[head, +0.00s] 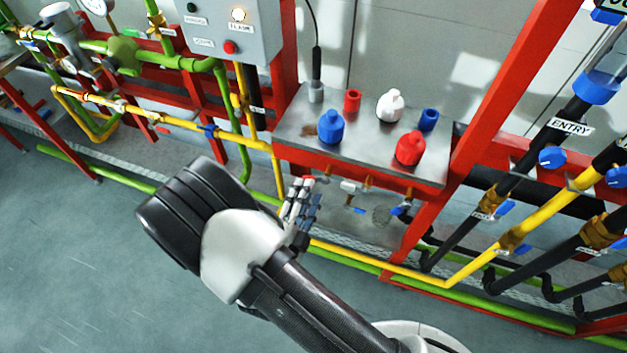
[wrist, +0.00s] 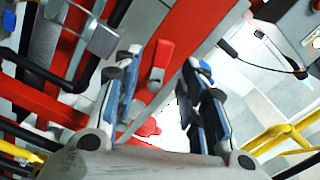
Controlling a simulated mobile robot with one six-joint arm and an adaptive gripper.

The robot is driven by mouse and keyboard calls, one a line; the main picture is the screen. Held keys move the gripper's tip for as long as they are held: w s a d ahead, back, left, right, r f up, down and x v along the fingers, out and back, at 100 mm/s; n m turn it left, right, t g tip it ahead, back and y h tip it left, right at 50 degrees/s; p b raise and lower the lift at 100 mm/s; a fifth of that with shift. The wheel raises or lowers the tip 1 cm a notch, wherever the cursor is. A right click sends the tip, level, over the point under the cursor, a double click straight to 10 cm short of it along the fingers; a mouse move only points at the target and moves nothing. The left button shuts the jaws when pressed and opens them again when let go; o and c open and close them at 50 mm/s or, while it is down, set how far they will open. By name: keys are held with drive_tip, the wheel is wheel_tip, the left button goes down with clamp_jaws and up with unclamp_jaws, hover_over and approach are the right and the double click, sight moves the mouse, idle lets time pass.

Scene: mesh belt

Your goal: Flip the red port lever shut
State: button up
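The red port lever (wrist: 160,58) shows in the wrist view as a short red handle, ahead of my gripper (wrist: 162,78) and between its two spread fingers. No contact with the lever is visible. In the head view my gripper (head: 301,190) is at the front edge of the metal bench, at its left part. A small bit of red (head: 309,179) shows at the fingertips there, likely the same lever; most of it is hidden by the fingers. The fingers are apart, with nothing held between them.
A blue lever (wrist: 205,70) sits close to the right finger. More valves (head: 350,187) line the front of the bench (head: 375,133), which carries several bottles and cups. A yellow pipe (head: 375,265) runs low past my arm. Open floor (head: 80,260) lies at left.

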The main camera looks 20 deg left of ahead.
sight(316, 180)
drive_tip(key=w+b, duration=0.1)
drive_tip(key=w, duration=0.4)
drive_tip(key=shift+w+d, duration=0.15)
drive_tip(key=shift+d, duration=0.05)
drive_tip(key=shift+c, duration=0.5)
clamp_jaws()
